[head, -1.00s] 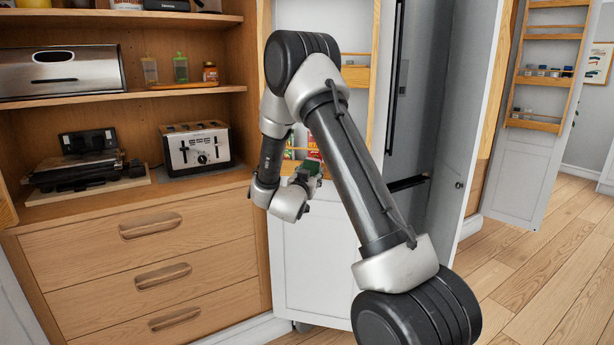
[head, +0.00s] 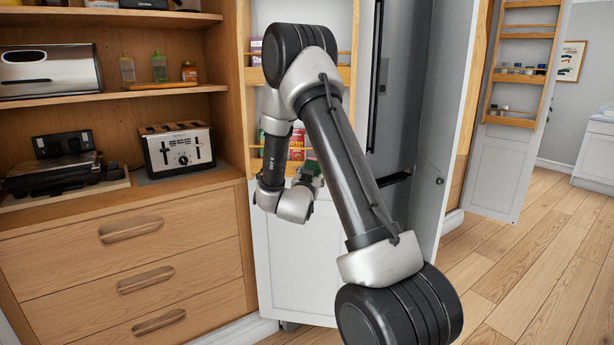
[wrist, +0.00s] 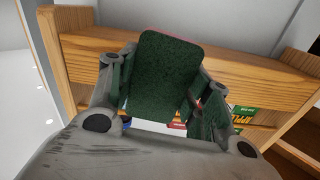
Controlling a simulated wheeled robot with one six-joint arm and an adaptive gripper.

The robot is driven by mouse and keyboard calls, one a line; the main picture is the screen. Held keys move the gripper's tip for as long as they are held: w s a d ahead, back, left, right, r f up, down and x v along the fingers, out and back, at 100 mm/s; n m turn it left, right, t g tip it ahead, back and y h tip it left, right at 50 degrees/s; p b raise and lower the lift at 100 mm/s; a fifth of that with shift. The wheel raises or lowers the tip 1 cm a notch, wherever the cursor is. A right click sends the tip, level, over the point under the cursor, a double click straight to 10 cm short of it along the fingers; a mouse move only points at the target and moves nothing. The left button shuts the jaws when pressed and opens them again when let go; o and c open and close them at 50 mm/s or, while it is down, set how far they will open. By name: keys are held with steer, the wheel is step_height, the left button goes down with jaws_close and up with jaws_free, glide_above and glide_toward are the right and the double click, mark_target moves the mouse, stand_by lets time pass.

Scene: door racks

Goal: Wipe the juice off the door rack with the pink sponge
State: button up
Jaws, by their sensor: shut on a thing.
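My gripper (wrist: 163,92) is shut on the sponge (wrist: 165,65), which shows a dark green scouring face and a thin pink edge at its top. The sponge stands in front of the wooden rail of the door rack (wrist: 265,82) in the wrist view; I cannot tell if they touch. In the head view my gripper (head: 309,182) is partly behind my arm, low at the door rack (head: 345,75). A bit of green shows there. No juice can be made out; the sponge and gripper cover part of the rack.
Packets (head: 296,147) stand in the lower rack shelf, and a green box (wrist: 245,118) sits behind the rail in the wrist view. A toaster (head: 178,148) is on the counter at left. Another door rack (head: 520,75) is at right. The floor at right is clear.

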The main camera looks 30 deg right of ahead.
steer(key=s+d, duration=0.2)
steer(key=shift+s+d, duration=0.15)
steer(key=shift+d, duration=0.2)
steer(key=shift+w+a, duration=2.75)
steer(key=shift+a, duration=0.1)
steer(key=shift+c, duration=0.2)
steer(key=shift+w+a, duration=1.05)
steer(key=shift+a, duration=0.2)
steer(key=v, duration=0.6)
